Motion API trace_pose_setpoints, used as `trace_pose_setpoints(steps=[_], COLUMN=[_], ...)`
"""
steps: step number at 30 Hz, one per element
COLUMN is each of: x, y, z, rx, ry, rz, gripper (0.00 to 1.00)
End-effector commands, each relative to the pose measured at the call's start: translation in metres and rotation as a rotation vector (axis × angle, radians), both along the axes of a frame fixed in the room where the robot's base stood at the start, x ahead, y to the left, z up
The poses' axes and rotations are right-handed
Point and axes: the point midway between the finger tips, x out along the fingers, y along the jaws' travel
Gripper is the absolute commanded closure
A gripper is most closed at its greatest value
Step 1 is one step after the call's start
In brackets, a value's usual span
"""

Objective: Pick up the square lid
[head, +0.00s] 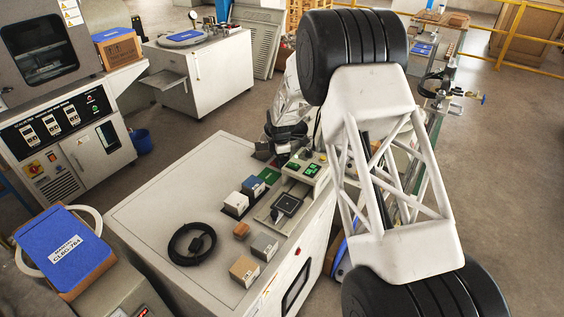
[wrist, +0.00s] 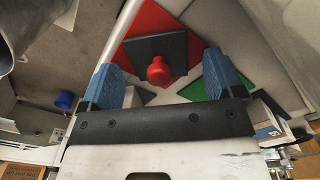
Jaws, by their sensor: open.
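The square lid (wrist: 160,46) is a dark grey plate with a round red knob (wrist: 158,70) on top. In the wrist view it lies over a red square (wrist: 125,52), turned relative to it. My gripper (wrist: 161,60) is open, with one blue finger left and one right in the picture, and the knob shows between them. No contact with the lid or knob is visible, and the height gap cannot be told. In the head view my arm covers much of the right side, and I cannot make out the lid there.
A green square (wrist: 230,75) lies right of the lid; a green one also shows in the head view (head: 268,176). The white cabinet top (head: 150,205) carries a black cable coil (head: 176,253), several small blocks and a device (head: 287,204). Its front left area is clear.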

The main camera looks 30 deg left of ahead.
Motion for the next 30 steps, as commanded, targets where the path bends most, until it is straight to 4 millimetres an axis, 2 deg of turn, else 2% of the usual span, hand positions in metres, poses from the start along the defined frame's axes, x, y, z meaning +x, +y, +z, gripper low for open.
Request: trace_pose_setpoints(steps=[2,12,13,23,30], x=[0.000,0.000,0.000,0.000,0.000], y=[0.000,0.000,0.000,0.000,0.000], z=[0.000,0.000,0.000,0.003,0.024], rx=[0.000,0.000,0.000,0.001,0.002], ry=[0.000,0.000,0.000,-0.001,-0.002], rz=[0.000,0.000,0.000,0.000,0.000], gripper=[0.13,0.63,0.66,0.66,0.66])
